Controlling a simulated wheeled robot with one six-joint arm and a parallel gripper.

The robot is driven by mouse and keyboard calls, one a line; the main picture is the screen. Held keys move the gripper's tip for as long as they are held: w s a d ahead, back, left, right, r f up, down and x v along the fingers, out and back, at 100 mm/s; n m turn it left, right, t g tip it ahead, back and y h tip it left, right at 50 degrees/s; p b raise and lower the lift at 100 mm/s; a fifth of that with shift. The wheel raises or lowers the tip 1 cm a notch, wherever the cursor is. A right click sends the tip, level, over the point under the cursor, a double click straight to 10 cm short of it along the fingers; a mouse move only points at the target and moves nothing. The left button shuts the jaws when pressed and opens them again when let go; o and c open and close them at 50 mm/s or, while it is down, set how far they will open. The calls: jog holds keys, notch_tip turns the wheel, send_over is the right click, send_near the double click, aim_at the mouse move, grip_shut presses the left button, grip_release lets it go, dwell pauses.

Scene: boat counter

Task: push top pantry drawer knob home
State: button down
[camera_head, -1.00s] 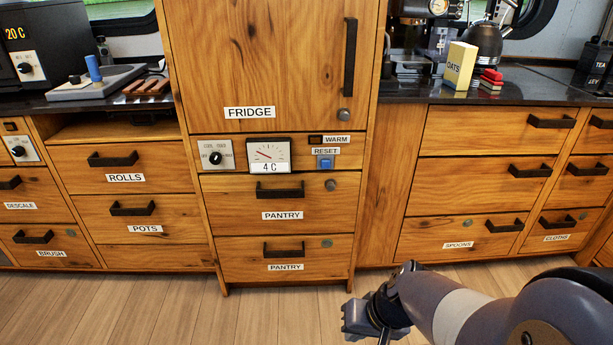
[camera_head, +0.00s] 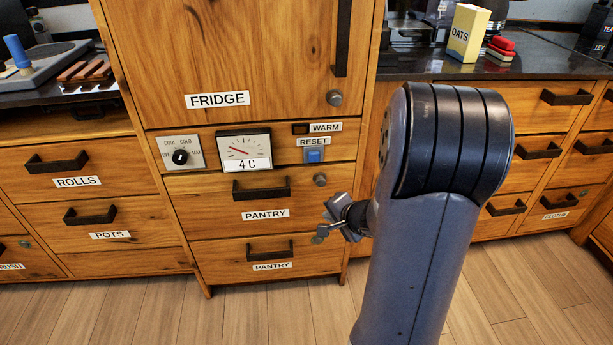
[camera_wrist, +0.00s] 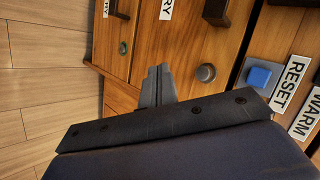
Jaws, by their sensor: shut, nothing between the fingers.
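The top pantry drawer (camera_head: 208,205) is closed. Its round grey knob (camera_head: 320,180) stands out from the drawer front near the top right corner. The knob also shows in the wrist view (camera_wrist: 206,73), right of my fingertips. My gripper (camera_head: 326,222) is shut and empty, in front of the pantry drawers' right side and below the knob in the head view. In the wrist view the closed fingers (camera_wrist: 157,84) point toward the cabinet, apart from the knob.
The blue reset button (camera_head: 314,156) and a dial gauge (camera_head: 243,150) sit above the top pantry drawer. Bar handles (camera_head: 262,190) project from the drawers. The fridge door (camera_head: 240,50) has its own knob (camera_head: 333,98). Floor before the pantry is clear.

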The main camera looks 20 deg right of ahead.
aim_at(320, 180)
jog(key=shift+w+d, duration=0.3)
jog(key=shift+w, duration=0.05)
jog(key=w+d+p, duration=0.2)
jog(key=w+p, duration=0.2)
jog(key=w, duration=0.4)
jog(key=shift+w+d, duration=0.15)
jog(key=shift+w, duration=0.05)
dwell(2.1)
jog(key=shift+w+d, duration=0.1)
jog(key=shift+w, duration=0.3)
